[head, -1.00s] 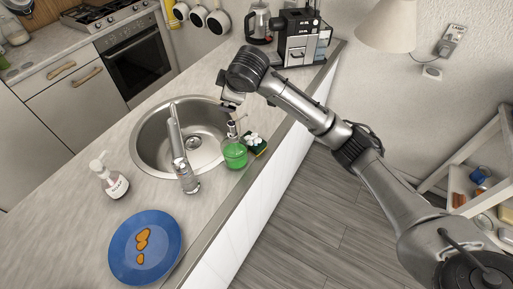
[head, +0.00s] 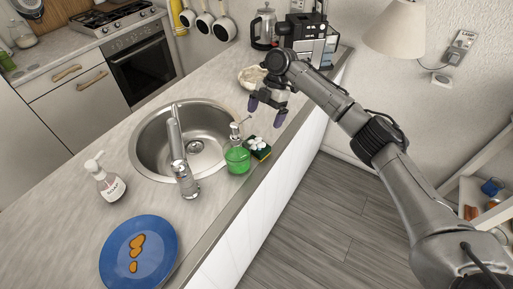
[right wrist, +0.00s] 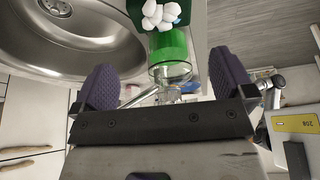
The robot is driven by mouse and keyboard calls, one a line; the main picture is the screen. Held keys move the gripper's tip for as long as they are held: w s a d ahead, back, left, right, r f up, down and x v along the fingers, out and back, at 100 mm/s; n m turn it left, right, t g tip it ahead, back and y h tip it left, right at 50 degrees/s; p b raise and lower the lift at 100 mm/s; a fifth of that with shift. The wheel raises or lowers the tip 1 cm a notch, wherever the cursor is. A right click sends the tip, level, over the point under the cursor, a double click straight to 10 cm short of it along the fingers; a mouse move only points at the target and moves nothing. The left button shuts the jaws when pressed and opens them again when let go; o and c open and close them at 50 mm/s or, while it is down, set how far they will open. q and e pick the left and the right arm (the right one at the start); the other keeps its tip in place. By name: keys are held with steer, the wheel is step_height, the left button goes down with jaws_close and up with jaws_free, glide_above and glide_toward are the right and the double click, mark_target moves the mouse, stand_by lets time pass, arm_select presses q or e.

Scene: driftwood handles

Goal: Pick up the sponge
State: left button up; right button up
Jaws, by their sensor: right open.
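My left gripper is not in view.
The sink (head: 205,130) with its tap (head: 178,155) lies left of the dispenser. A white soap bottle (head: 106,181) and a blue plate (head: 120,272) are nearer. A pale bowl (head: 250,82) and a coffee machine (head: 303,40) stand behind my gripper. The counter's right edge is close.

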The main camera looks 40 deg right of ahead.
glide_above(256, 145)
steer(key=d, duration=0.2)
steer(key=f, duration=0.5)
steer(key=shift+w+d+f, duration=0.2)
steer(key=shift+w, duration=0.1)
steer(key=shift+b+x, duration=0.6)
steer(key=shift+x, duration=2.7)
steer(key=shift+s, duration=0.1)
steer(key=shift+c, duration=0.4)
steer(key=c, duration=0.5)
steer(key=shift+r, duration=0.2)
